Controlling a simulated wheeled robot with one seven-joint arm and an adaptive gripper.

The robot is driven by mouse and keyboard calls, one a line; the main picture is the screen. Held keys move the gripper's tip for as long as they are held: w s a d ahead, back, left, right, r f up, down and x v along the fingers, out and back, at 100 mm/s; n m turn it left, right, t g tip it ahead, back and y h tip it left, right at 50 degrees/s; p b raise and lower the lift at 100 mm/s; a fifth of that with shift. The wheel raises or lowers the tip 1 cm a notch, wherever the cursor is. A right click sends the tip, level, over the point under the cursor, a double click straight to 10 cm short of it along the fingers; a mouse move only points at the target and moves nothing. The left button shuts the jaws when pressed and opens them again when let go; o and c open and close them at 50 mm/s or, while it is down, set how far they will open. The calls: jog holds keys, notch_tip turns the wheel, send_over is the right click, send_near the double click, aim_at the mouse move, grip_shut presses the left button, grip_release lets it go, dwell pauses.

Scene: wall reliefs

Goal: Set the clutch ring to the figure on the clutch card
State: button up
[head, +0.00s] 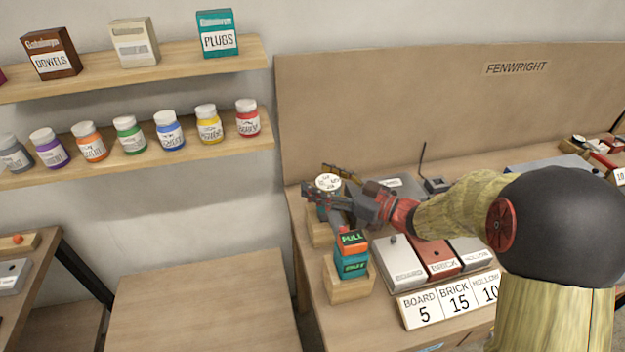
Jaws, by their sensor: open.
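A white clutch card (451,301) stands at the bench's front edge and reads BOARD 5, BRICK 15, HOLLOW 10. Behind it lie three labelled sample blocks: a light grey BOARD (399,262), a red BRICK (438,260) and a grey HOLLOW (472,250). My gripper (318,184) is open at the bench's left end. Its fingers show on either side of a round, white-topped piece with small dark marks (328,181). This may carry the clutch ring, but its marks are unreadable and its lower part is mostly hidden. I cannot tell whether the fingers touch it.
A teal block marked FULL (352,257) stands in a wooden holder (349,288) just in front of my gripper. The FENWRIGHT back panel (430,110) rises behind. My arm hides part of the bench's middle. A low wooden surface (200,305) at left is bare.

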jog(key=shift+x, duration=1.1)
jog(key=shift+c, duration=1.1)
jog(key=c, duration=1.1)
jog(key=shift+c, duration=0.5)
